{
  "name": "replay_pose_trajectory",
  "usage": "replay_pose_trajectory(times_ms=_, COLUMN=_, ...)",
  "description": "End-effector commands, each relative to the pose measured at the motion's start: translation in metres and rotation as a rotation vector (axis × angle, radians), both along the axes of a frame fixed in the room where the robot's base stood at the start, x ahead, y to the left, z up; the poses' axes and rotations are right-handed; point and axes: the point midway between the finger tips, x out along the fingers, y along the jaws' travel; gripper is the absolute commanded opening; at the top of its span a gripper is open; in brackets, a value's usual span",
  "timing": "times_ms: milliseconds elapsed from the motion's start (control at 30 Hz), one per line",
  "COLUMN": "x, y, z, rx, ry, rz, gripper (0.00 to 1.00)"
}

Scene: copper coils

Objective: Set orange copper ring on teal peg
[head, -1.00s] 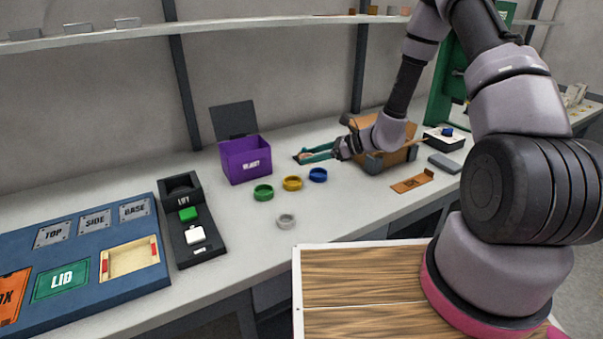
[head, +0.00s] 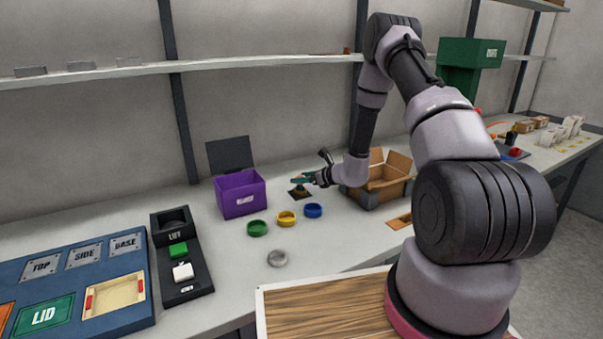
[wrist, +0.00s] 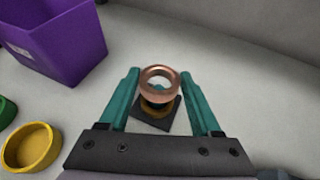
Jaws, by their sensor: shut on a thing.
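My gripper (wrist: 160,80) has teal fingers and is shut on a copper-orange ring (wrist: 148,90), one finger on each side. In the head view my gripper (head: 303,179) is small, at the back of the bench right of the purple bin. The ring is above a dark square base (wrist: 172,116). A bit of teal, seemingly the teal peg (wrist: 159,88), shows through the ring's hole. A brownish-gold round part (wrist: 155,109) shows on the base under the ring. Most of the peg is hidden, and I cannot tell whether the ring is around it or only above it.
The purple bin (head: 239,197) stands left of my gripper, an open cardboard box (head: 385,182) right. A shelf (head: 250,66) runs above.

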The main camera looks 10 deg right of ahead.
Motion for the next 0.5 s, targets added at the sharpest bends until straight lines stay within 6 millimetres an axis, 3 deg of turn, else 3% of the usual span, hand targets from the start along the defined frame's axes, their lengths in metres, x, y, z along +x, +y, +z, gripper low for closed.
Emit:
replay_pose_trajectory(times_ms=200, x=0.000, y=0.000, z=-0.014, rx=0.000, ry=-0.001, rz=0.000, gripper=0.00)
replay_pose_trajectory(times_ms=500, x=0.000, y=0.001, z=-0.017, rx=0.000, ry=-0.001, rz=0.001, gripper=0.00)
